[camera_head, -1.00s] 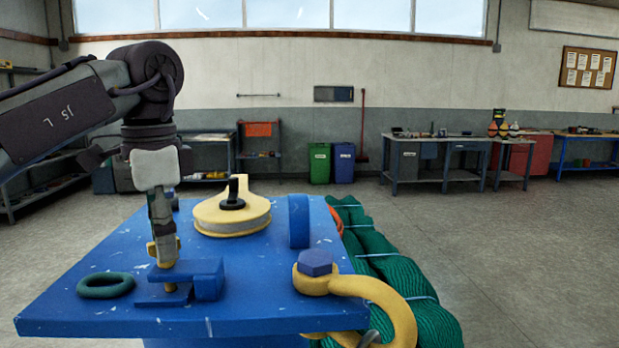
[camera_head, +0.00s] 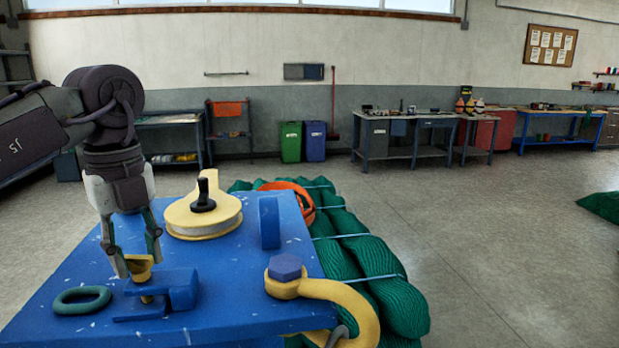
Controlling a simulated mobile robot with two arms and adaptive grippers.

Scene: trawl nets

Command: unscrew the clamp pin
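The clamp pin (camera_head: 139,267) has a yellow, wing-like head and stands upright in the blue clamp (camera_head: 178,288) on the blue tabletop. My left gripper (camera_head: 138,268) points down over it, one finger on each side of the pin's head. The fingertips appear to touch the head's edges, so the gripper looks shut on it. The pin's shank shows just below the head, above the clamp's lower plate. My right gripper is not in view.
A green ring (camera_head: 82,300) lies left of the clamp. A yellow pulley block (camera_head: 203,217), a blue upright plate (camera_head: 269,222) and a yellow shackle with a blue bolt (camera_head: 286,267) stand behind and right. Green netting (camera_head: 372,275) lies beyond the table's right edge.

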